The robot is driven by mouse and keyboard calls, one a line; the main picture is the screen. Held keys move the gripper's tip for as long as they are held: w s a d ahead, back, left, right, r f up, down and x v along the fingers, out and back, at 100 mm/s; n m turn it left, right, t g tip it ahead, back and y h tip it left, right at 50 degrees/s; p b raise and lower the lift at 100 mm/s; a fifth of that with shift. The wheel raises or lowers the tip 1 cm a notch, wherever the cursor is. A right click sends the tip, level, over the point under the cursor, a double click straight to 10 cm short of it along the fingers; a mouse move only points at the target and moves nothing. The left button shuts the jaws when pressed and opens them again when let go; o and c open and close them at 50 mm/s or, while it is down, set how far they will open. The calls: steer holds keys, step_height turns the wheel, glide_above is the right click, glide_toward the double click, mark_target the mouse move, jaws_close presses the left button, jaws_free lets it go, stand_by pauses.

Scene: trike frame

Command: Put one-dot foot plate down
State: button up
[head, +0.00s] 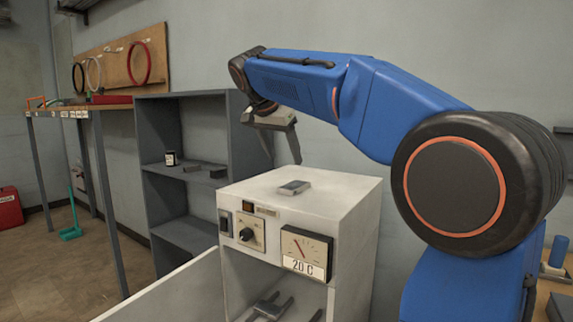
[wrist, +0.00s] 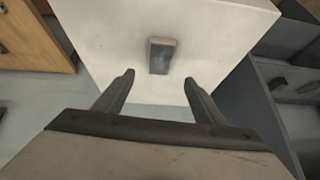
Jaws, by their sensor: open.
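A small grey plate (head: 294,187) lies flat on top of the white oven-like cabinet (head: 345,190). I cannot make out any dot on it, so I cannot tell whether it is the one-dot foot plate. In the wrist view the plate (wrist: 161,56) lies on the pale cabinet top (wrist: 215,30), ahead of the fingertips and between their lines. My gripper (wrist: 159,80) is open, with nothing between its fingers. In the head view my gripper (head: 272,140) hangs above and behind the cabinet top, apart from the plate.
The cabinet's front is open, with a grey forked part (head: 270,307) inside and a dial reading 20 C (head: 306,254). A grey shelf (head: 185,230) behind holds several small dark items. A workbench (head: 75,110) stands at the left. The cabinet top is clear around the plate.

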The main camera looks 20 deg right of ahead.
steer(key=shift+o, duration=1.3)
steer(key=shift+s+a+r, duration=0.1)
steer(key=shift+a+r, duration=0.1)
steer(key=shift+r, duration=0.1)
steer(key=o, duration=0.5)
steer(key=shift+r, duration=0.1)
steer(key=shift+o, duration=0.8)
steer(key=shift+s+d+n, duration=0.15)
steer(key=shift+d+n, duration=0.15)
steer(key=shift+d, duration=0.05)
steer(key=n+t+y, duration=0.1)
steer(key=n+y, duration=0.7)
steer(key=n, duration=1)
glide_toward(295, 185)
steer(key=shift+w+a+f+y, duration=0.15)
steer(key=shift+w+f, duration=0.15)
steer(key=shift+f, duration=0.15)
steer(key=shift+w+d+f+y, duration=0.15)
steer(key=shift+w+f, duration=0.15)
steer(key=shift+f, duration=0.2)
steer(key=shift+s+x, duration=0.15)
steer(key=shift+x, duration=1.2)
steer(key=shift+s+x, duration=0.15)
steer(key=shift+x, duration=1.2)
